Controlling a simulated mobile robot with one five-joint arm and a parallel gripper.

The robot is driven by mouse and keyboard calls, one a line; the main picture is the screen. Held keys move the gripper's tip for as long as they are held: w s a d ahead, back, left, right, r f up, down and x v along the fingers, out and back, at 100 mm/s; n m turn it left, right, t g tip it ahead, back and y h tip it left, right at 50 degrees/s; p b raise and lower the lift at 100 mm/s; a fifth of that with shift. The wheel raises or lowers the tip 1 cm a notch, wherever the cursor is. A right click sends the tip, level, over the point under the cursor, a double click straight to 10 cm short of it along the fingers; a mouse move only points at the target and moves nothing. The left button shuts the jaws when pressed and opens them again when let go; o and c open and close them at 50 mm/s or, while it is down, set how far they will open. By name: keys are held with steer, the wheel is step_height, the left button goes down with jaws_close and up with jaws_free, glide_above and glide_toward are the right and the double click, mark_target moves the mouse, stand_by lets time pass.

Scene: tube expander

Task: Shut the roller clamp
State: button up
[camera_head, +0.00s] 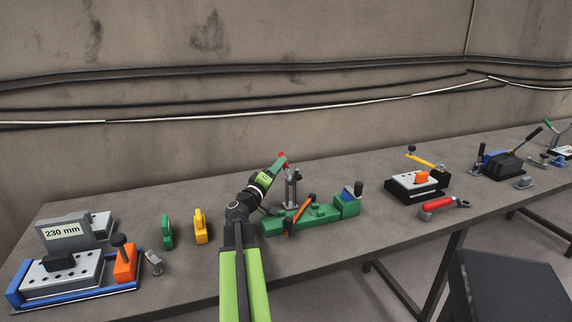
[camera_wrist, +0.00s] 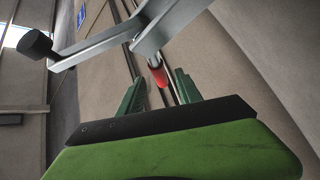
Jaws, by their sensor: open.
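A green fixture (camera_head: 300,218) lies on the bench right of my arm, with a grey upright bracket (camera_head: 291,188) and an orange-brown lever on it. I cannot tell for certain which part is the roller clamp. My gripper (camera_head: 279,162) is raised at the top of the bracket, beside a small red tip (camera_head: 283,154). In the wrist view my gripper (camera_wrist: 159,78) has its two green fingers apart, with a red grip (camera_wrist: 157,73) showing between them. Contact cannot be told. A grey metal bar (camera_wrist: 95,47) with a black knob (camera_wrist: 36,43) crosses close in front.
A blue-framed fixture with a 230 mm display (camera_head: 63,232) stands at the left, near green and yellow pieces (camera_head: 200,226). A black fixture with a yellow lever (camera_head: 417,187) and a red-handled tool (camera_head: 443,204) lie to the right. Cables run along the wall behind.

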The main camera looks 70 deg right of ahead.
steer(key=w+p+x, duration=0.1)
steer(key=x, duration=0.6)
steer(key=shift+s+d+p, duration=0.3)
steer(key=shift+s+p, duration=0.05)
steer(key=shift+r, duration=0.1)
jaws_close()
steer(key=shift+a, duration=0.1)
stand_by(0.8)
